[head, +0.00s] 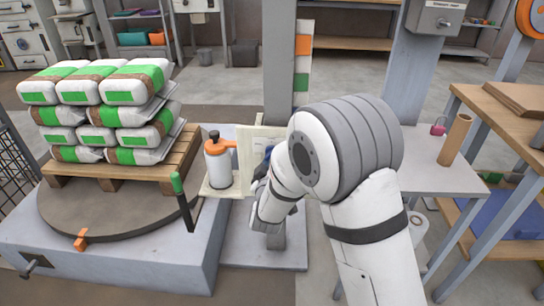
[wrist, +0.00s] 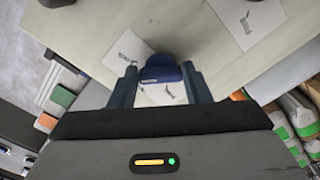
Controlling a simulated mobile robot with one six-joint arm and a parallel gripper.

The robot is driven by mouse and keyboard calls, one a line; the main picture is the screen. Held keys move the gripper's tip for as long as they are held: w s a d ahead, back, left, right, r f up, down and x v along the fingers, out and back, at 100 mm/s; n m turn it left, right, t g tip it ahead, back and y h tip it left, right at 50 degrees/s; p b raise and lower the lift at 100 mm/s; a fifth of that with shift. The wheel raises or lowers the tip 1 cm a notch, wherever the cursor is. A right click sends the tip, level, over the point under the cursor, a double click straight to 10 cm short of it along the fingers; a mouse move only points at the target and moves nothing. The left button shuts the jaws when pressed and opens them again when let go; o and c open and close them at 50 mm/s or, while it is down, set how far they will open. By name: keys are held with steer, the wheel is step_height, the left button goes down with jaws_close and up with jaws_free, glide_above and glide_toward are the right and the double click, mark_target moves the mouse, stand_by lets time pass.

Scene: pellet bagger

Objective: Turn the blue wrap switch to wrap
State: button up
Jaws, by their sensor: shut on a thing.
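The blue wrap switch (wrist: 160,73) sits on a pale panel (wrist: 90,30) in the wrist view. My gripper (wrist: 158,82) has one dark blue finger on each side of the switch and is shut on it. White labels with small dark markings lie on the panel around the switch; I cannot read them. In the head view my gripper (head: 262,180) is at the cream panel (head: 250,140), and my arm hides most of the panel's right part. The switch's setting cannot be told.
A white canister with an orange lever (head: 217,165) stands just left of the panel, and a green-topped lever (head: 180,195) is farther left. Stacked bags (head: 100,95) rest on a pallet on the round turntable (head: 110,215). A grey post (head: 278,60) rises behind the panel.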

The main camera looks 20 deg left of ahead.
steer(key=shift+d+r+n+p, duration=0.1)
steer(key=shift+n+p, duration=1.1)
steer(key=shift+n, duration=0.7)
steer(key=shift+r+n+p, duration=0.1)
steer(key=shift+n+p, duration=1.05)
steer(key=shift+n, duration=1.05)
steer(key=o, duration=1)
steer(key=p+v, duration=0.2)
steer(key=v, duration=0.5)
steer(key=shift+s, duration=0.4)
